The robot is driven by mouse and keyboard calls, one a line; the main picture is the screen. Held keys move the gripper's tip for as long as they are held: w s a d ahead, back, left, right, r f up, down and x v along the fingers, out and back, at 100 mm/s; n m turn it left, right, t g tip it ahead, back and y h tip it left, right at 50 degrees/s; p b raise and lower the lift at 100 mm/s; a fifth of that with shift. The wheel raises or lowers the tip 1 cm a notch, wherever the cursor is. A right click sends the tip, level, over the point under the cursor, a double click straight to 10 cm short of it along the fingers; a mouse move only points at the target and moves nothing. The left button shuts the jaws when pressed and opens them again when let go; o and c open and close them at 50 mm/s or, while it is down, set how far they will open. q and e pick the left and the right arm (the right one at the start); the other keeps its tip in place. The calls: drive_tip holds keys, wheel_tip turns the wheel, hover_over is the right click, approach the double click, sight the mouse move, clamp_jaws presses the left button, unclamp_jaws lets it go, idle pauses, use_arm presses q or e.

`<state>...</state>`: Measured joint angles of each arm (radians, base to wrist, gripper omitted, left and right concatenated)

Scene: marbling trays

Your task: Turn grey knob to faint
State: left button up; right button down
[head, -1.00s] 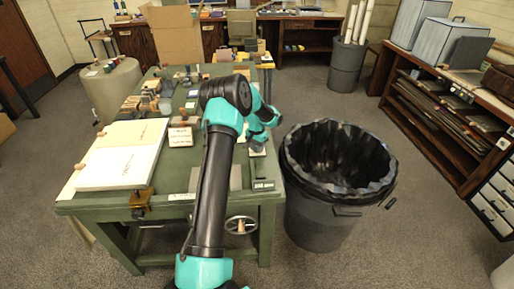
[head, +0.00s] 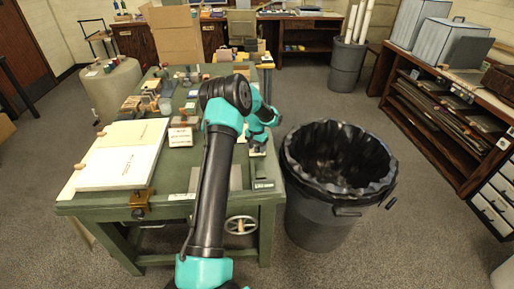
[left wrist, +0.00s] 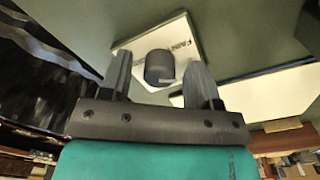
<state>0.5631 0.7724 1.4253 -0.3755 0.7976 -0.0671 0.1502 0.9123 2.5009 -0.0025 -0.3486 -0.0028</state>
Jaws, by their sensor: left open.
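The grey knob (left wrist: 159,67) is a short dark cylinder on a cream plate (left wrist: 130,48) in the left wrist view. Part of a word, like "FAIN", is printed on the plate at its upper right. A pale mark shows low on the knob, toward my gripper. My left gripper (left wrist: 160,64) is open, with one finger on each side of the knob and gaps visible between. In the head view, my left gripper (head: 257,150) points down at the right edge of the green table, and the knob cannot be made out there. My right gripper is not in view.
The green table (head: 160,205) holds a white slab (head: 110,175) at left and several small blocks and jars at the back. A black-lined bin (head: 325,215) stands just right of the table. A cardboard box (head: 175,38) is at the far end.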

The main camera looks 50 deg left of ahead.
sight(256, 147)
use_arm(q)
drive_tip(key=shift+r, duration=0.1)
wheel_tip(256, 147, up, 17)
drive_tip(key=shift+a, duration=0.25)
idle(0.4)
drive_tip(key=shift+r, duration=0.1)
